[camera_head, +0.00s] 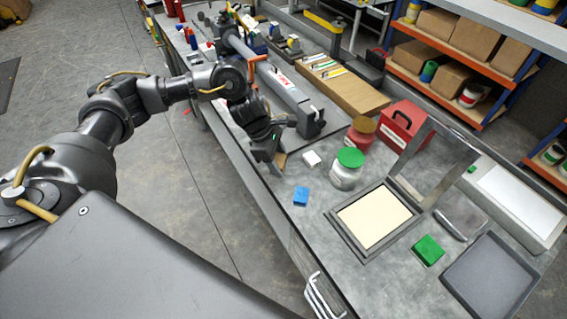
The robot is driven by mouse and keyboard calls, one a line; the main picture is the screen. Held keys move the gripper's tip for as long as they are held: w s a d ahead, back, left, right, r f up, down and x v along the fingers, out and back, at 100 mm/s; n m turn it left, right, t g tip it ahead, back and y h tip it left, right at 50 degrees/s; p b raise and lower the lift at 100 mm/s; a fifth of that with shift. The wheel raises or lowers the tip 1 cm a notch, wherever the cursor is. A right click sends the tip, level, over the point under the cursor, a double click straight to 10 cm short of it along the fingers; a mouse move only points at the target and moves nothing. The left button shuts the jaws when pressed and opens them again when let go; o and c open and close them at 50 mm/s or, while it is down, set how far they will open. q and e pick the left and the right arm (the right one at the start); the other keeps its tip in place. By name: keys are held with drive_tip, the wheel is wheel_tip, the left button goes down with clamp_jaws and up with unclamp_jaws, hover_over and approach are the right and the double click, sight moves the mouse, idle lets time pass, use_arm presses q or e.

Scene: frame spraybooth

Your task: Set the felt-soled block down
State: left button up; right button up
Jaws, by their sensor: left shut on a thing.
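My left gripper (276,157) is at the near edge of the grey workbench (285,222), fingers pointing down. It is shut on a small tan-brown block (282,160), which I take to be the felt-soled block. Only a sliver of the block shows; the fingers hide the rest. I cannot tell whether its underside touches the bench, and no felt is visible. A small white block (312,159) lies just right of the gripper. A blue block (301,196) lies nearer, below it in the picture. My right gripper is not in view.
Farther right are an open frame with a cream panel (372,218), a green block (428,250), a dark tray (489,278) and a red box (402,123). Bare bench surrounds the blue block.

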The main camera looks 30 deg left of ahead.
sight(283, 168)
use_arm(q)
drive_tip(key=shift+w+d+f, duration=0.15)
drive_tip(key=shift+w+f, duration=0.8)
drive_tip(key=shift+f, duration=0.2)
wheel_tip(283, 168, down, 3)
drive_tip(key=p, duration=0.2)
drive_tip(key=shift+r+p, duration=0.1)
drive_tip(key=shift+p, duration=0.3)
drive_tip(key=shift+f, duration=0.2)
drive_tip(key=shift+f+b, duration=0.2)
drive_tip(key=shift+b, duration=0.2)
drive_tip(key=o, duration=0.9)
drive_tip(key=shift+r, duration=0.1)
